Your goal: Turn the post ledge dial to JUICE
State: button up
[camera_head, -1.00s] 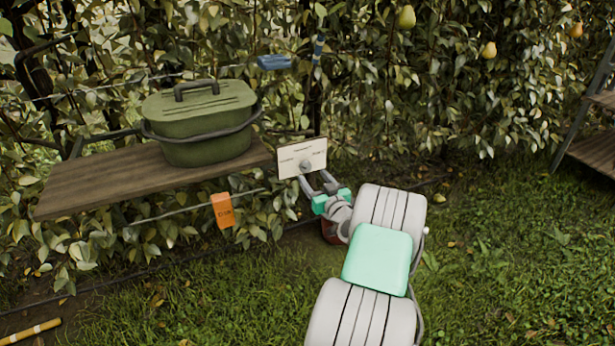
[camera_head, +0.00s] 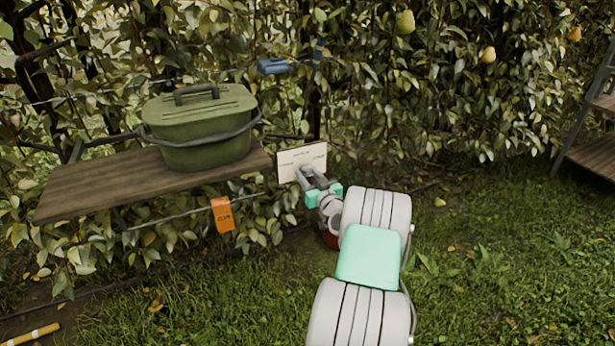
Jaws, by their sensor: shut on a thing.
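The dial panel (camera_head: 289,159) is a white plate with small dark lettering on the post, just past the right end of the wooden ledge. The lettering is too small to read, so I cannot tell which mark the dial points to. My gripper (camera_head: 305,172) is at the lower middle of the plate, its two grey fingers shut on the dial knob. The fingers hide the knob.
A green lidded tub (camera_head: 203,130) with a dark handle stands on the wooden ledge (camera_head: 100,189). An orange tag (camera_head: 222,215) hangs below the ledge. Pears (camera_head: 405,22) hang in the hedge. A wooden rack (camera_head: 595,152) stands at the right. Open grass lies in front.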

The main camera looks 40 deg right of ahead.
jog(key=c, duration=0.5)
jog(key=shift+a, duration=0.15)
grip_shut()
